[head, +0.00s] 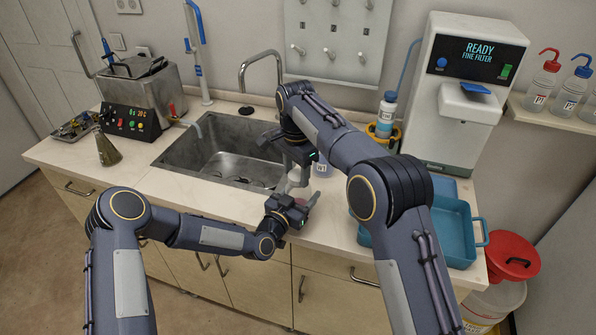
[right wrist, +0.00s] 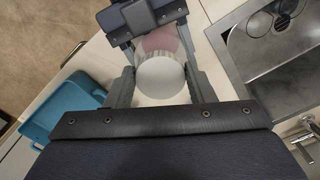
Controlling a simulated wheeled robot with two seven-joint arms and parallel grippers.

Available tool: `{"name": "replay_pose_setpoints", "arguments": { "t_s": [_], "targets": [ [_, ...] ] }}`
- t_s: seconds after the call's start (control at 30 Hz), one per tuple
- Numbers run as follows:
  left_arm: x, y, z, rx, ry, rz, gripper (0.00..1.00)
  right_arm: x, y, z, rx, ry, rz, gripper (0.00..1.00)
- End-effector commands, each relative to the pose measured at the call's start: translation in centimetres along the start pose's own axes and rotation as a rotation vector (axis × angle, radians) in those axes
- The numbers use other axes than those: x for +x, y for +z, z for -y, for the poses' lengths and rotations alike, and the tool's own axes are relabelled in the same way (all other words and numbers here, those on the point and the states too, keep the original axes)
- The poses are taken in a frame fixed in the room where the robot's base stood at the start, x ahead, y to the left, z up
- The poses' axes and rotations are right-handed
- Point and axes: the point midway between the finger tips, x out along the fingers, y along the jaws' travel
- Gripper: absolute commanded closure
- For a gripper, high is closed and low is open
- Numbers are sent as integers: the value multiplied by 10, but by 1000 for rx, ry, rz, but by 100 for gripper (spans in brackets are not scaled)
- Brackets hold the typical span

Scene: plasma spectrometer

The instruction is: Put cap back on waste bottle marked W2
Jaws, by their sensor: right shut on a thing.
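My right gripper (right wrist: 160,88) is shut on a round white ridged cap (right wrist: 160,78), seen from above in the right wrist view. A pinkish part (right wrist: 160,42) shows just past the cap's edge, probably the bottle. My left gripper (head: 303,203) is in front of the sink, just below my right gripper (head: 305,168). A small pale bottle (head: 294,183) shows between the two in the head view, partly hidden. The left fingers lie on either side of the pinkish part; their contact is not clear. No W2 label is readable.
The steel sink (head: 180,155) with its faucet (head: 262,58) lies left of the grippers. A blue tray (head: 460,232), a filter unit (head: 470,95) and a red-lidded bin (head: 512,252) are on the right.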

Motion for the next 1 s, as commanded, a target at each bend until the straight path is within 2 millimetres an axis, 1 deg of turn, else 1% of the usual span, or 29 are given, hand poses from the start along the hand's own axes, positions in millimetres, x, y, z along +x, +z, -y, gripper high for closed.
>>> {"name": "replay_pose_setpoints", "arguments": {
  "t_s": [0.03, 0.1, 0.17, 0.4, 0.5, 0.6, 0.73, 1.0],
  "targets": [
    [0, 0, 0, 1, 1, 0, 100, 0, 0, 1, 128, -2, -2, 72],
    [0, 0, 0, 1, 1, 0, 100, -1, -1, 2, 318, -3, -2, 72],
    [0, 0, 0, 1, 1, 0, 100, 0, -1, 4, 480, -2, -3, 72],
    [0, 0, -1, 1, 2, 0, 100, 0, -4, 6, 1128, -3, -2, 72],
    [0, 0, -1, 1, 2, 0, 100, 0, -5, 6, 1366, -3, 0, 72],
    [0, 0, -1, 1, 2, 1, 100, 0, -6, 6, 1543, -3, 0, 72],
    [0, 0, -1, 1, 2, 1, 100, 0, -7, 6, 1661, -3, 1, 72],
    [0, 0, -1, 1, 2, 1, 100, 0, -7, 6, 1681, -4, 1, 72]
  ]
}}
